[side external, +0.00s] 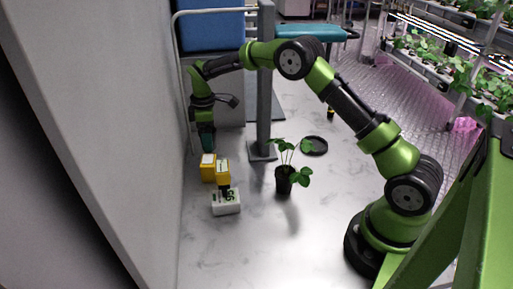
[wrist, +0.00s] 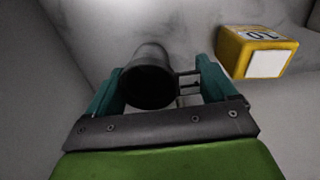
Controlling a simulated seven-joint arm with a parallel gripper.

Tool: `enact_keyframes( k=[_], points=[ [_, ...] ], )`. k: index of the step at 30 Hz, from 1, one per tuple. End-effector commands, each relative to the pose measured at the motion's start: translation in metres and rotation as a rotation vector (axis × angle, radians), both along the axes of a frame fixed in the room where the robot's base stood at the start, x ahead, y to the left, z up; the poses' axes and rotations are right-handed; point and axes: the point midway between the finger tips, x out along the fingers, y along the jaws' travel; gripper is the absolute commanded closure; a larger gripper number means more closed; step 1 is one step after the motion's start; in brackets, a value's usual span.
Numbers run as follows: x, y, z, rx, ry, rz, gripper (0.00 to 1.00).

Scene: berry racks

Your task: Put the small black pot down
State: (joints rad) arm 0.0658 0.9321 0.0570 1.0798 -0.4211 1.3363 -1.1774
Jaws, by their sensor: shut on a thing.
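The small black pot (wrist: 150,80) is between the teal fingers of my gripper (wrist: 160,90) in the wrist view. It lies against the left finger, with its dark round end facing the camera. My gripper is shut on it. In the side view my gripper (side external: 206,138) points down beside the grey wall, above the floor and behind the yellow boxes. The pot cannot be made out clearly there.
A yellow box (side external: 208,168) stands below my gripper; a yellow box with a white face also shows in the wrist view (wrist: 257,52). A yellow-and-black item (side external: 222,175) stands by a white block (side external: 226,203).

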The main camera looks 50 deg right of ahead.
Motion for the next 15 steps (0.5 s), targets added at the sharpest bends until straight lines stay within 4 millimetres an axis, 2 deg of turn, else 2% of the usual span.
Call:
enact_keyframes(
  k=[3, 14, 15],
  points=[
    [-0.0004, -0.0002, -0.0109, 0.000, 0.001, 0.000, 0.43],
    [-0.0002, -0.0001, -0.0138, -0.001, 0.001, -0.001, 0.43],
    [-0.0002, -0.0001, -0.0144, 0.000, 0.000, -0.002, 0.13]
  ],
)
